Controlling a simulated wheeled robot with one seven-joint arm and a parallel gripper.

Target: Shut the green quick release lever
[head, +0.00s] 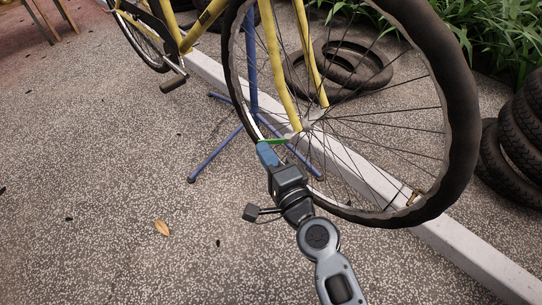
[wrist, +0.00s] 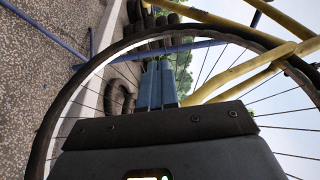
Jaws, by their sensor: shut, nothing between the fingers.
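The green quick release lever (head: 274,141) is a thin green bar near the hub of the bike's front wheel (head: 463,110) in the head view. It lies roughly level in the picture and points left from the yellow fork end (head: 297,122). My gripper (head: 265,147) has its blue fingers together at the lever's left end, right by it. I cannot tell whether they touch. In the wrist view my gripper (wrist: 159,70) shows its fingers side by side in front of the wheel rim and spokes. The lever cannot be made out there.
A blue work stand (head: 252,70) with splayed legs stands behind the wheel. A pale kerb (head: 440,238) runs diagonally behind it. Tyres lie behind the wheel (head: 350,65) and are stacked at right (head: 508,150).

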